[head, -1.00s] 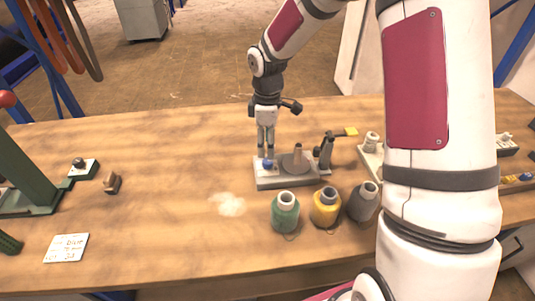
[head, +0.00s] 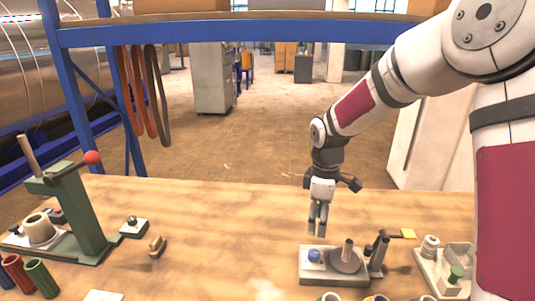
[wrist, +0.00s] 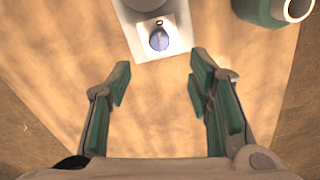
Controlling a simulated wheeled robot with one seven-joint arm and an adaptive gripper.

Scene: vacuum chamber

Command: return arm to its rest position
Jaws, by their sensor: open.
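My gripper (head: 317,222) hangs from my arm over the wooden table (head: 215,215), pointing down, just above and behind the grey fixture (head: 335,281) with the blue knob (head: 314,256). In the wrist view my gripper (wrist: 160,92) has its green-padded fingers spread wide with nothing between them. The blue knob (wrist: 159,40) on its white plate shows beyond the fingertips in that view, apart from them.
A green press (head: 75,215) with a red-balled lever stands at the left. A white holder (head: 430,262) and yellow piece (head: 408,234) lie right. The table's middle left is clear.

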